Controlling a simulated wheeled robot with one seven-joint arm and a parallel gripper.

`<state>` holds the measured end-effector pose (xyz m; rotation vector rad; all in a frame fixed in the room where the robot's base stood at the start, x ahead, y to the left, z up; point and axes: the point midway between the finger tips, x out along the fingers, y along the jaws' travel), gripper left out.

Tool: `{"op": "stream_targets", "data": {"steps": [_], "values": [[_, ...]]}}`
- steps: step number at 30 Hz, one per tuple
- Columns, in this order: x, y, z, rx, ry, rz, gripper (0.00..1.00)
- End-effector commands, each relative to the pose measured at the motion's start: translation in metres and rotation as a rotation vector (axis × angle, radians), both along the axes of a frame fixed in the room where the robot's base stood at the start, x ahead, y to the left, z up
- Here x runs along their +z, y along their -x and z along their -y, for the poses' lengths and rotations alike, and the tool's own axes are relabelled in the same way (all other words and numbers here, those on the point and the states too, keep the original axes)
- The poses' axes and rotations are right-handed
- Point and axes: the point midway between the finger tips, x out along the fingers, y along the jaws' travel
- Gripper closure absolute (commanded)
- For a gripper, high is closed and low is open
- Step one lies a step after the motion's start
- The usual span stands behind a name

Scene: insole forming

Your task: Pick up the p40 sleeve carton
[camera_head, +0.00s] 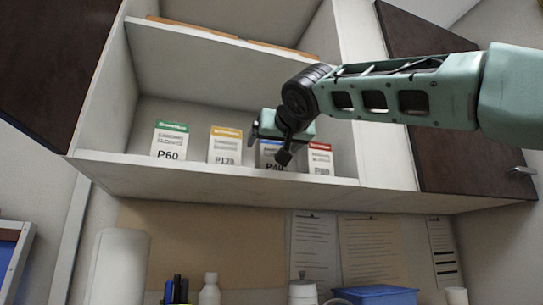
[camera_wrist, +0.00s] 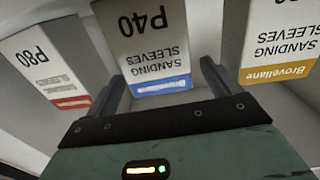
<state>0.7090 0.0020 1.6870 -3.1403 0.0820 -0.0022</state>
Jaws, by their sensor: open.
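The P40 sleeve carton (camera_head: 269,163) is white with a blue band and stands on the lower cabinet shelf, second from the right. My gripper (camera_head: 268,142) is in front of it and hides its upper part in the head view. In the wrist view the P40 carton (camera_wrist: 143,30) appears upside down, its blue band toward me. My open gripper (camera_wrist: 162,82) has one finger toward each side of that carton's near end. I cannot tell whether the fingers touch it; nothing shows as gripped.
The red-banded P80 carton (camera_head: 320,158) stands close to the right, the yellow-banded P120 carton (camera_head: 225,146) to the left, and the green-banded P60 carton (camera_head: 169,141) farther left. The shelf's front edge (camera_head: 215,177) runs below them. An upper shelf (camera_head: 200,42) is above.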

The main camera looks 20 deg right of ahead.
Motion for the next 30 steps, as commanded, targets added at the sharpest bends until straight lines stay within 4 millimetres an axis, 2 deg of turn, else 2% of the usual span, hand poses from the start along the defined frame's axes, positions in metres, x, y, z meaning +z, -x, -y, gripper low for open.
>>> {"op": "stream_targets", "data": {"steps": [3,9,18,20,24,30], "values": [[0.007,-0.017,0.001,-0.001,0.001,-0.003,0.11],[0.006,-0.042,0.002,-0.001,0.002,-0.003,0.11],[0.004,-0.047,0.003,0.000,0.000,-0.001,0.11],[0.004,-0.047,0.003,0.000,0.000,-0.001,0.25],[0.004,-0.047,0.003,0.000,0.000,-0.001,0.63],[0.004,-0.046,0.003,0.000,0.000,0.000,0.63]]}}
